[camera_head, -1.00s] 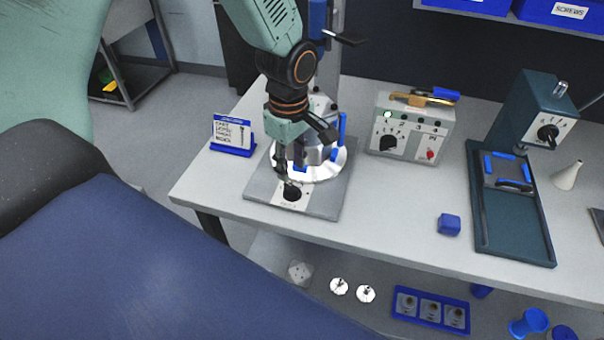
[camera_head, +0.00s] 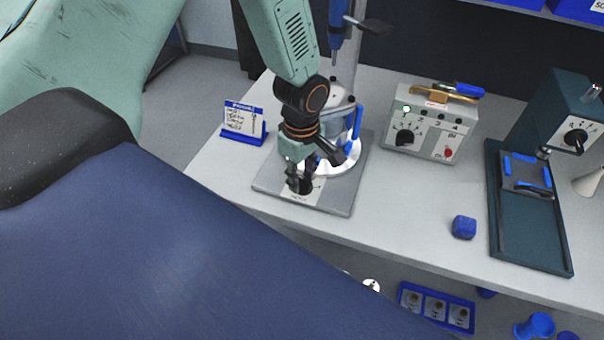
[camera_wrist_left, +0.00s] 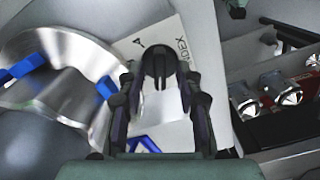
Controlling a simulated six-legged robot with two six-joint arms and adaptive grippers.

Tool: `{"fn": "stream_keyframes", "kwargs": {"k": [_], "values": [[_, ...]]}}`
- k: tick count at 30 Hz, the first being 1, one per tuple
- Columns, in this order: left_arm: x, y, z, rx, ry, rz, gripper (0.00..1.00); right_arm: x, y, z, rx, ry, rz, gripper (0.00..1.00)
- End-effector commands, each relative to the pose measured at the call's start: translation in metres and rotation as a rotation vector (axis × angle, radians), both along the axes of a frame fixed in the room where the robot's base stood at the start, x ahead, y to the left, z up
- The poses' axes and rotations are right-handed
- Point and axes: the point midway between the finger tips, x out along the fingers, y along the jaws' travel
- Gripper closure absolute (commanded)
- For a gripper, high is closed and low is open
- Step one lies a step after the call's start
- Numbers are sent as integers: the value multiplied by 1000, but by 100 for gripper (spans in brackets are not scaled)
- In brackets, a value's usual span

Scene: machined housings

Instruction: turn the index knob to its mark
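The index knob (camera_wrist_left: 160,65) is a black round knob on a pale label plate (camera_wrist_left: 175,40) in the left wrist view. The letter A and part of the word INDEX show beside it. In the head view the knob is mostly hidden by my left gripper (camera_head: 300,182), which points down at the front of the fixture's grey base plate (camera_head: 335,203). In the wrist view my left gripper (camera_wrist_left: 160,80) is open, one finger on each side of the knob, with narrow gaps showing. The knob's pointer and its mark cannot be told clearly. My right gripper is not in view.
A shiny round table with blue clamps (camera_wrist_left: 75,85) lies close beside the gripper. A blue card stand (camera_head: 243,122) is to the left, a grey control box (camera_head: 432,122) to the right. A blue block (camera_head: 464,227) and a dark green press (camera_head: 535,235) stand further right.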

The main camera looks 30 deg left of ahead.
Motion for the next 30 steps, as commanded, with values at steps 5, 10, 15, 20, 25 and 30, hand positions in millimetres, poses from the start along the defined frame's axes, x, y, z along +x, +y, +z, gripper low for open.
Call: {"fn": "stream_keyframes", "kwargs": {"k": [5,10,15,20,25,30], "values": [[1,0,0,0,0,0,65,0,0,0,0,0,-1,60],[2,0,0,0,0,0,75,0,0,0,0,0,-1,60],[2,0,0,0,0,0,90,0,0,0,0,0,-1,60],[2,0,0,0,0,0,100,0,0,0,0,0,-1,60],[2,0,0,0,1,1,100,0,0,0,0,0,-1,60],[2,0,0,0,1,-1,100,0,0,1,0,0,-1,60]]}}
